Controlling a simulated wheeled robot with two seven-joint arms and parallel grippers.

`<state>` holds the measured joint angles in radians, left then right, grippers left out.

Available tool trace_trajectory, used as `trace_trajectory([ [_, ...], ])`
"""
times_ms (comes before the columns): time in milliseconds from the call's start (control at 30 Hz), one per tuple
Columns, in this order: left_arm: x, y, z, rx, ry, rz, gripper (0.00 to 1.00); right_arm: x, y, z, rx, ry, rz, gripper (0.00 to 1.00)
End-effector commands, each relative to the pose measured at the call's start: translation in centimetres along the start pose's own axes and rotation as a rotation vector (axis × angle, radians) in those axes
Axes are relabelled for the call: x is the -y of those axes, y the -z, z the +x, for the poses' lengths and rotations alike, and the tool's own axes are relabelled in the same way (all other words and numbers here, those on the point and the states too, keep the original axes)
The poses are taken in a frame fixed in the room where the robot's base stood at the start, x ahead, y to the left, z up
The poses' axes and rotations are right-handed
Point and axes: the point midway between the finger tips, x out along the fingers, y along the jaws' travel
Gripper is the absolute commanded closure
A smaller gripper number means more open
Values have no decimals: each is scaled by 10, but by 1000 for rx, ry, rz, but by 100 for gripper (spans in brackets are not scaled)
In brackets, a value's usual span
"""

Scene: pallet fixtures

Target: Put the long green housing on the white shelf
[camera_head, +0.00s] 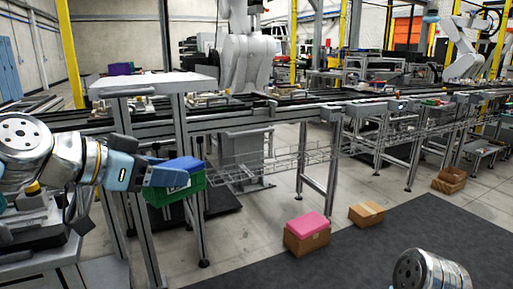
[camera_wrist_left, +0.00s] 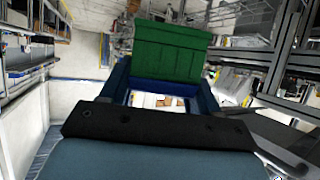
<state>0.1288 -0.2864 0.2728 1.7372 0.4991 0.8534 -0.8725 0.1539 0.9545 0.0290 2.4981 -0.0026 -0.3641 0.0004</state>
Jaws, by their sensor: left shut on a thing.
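The long green housing (camera_head: 178,192) is at the left in the head view, held in the air in front of the conveyor frame. It also fills the upper middle of the left wrist view (camera_wrist_left: 170,50), beyond the blue fingers. My left gripper (camera_head: 172,176) is shut on it, and the blue fingers hide part of its top. The white shelf (camera_head: 150,82) is a flat light top on metal legs, above and behind the gripper. The housing is apart from the shelf and lower than it. My right gripper is outside the head view; only a right arm link shows.
A purple item (camera_head: 120,69) shows at the shelf's back edge. Conveyor rails (camera_head: 300,105) run rightward from the shelf, with a wire basket (camera_head: 265,165) below. Cardboard boxes stand on the floor, one with a pink item (camera_head: 308,225). The dark mat (camera_head: 380,240) has open room.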

Motion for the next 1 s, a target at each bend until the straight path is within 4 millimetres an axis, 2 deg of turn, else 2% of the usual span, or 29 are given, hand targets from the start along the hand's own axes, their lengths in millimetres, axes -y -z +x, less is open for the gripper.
trace_trajectory([
  [200, 28, -63, 52, 8, 138, -71, 97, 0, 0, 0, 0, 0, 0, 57],
  [467, 57, -124, 103, 8, 287, -142, 97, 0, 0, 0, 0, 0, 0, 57],
  [567, 66, -140, 118, 6, 329, -161, 97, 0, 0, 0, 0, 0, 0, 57],
  [867, 76, -159, 135, 3, 381, -182, 97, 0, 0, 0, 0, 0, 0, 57],
  [1000, 83, -175, 148, 8, 416, -200, 97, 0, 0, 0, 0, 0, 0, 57],
])
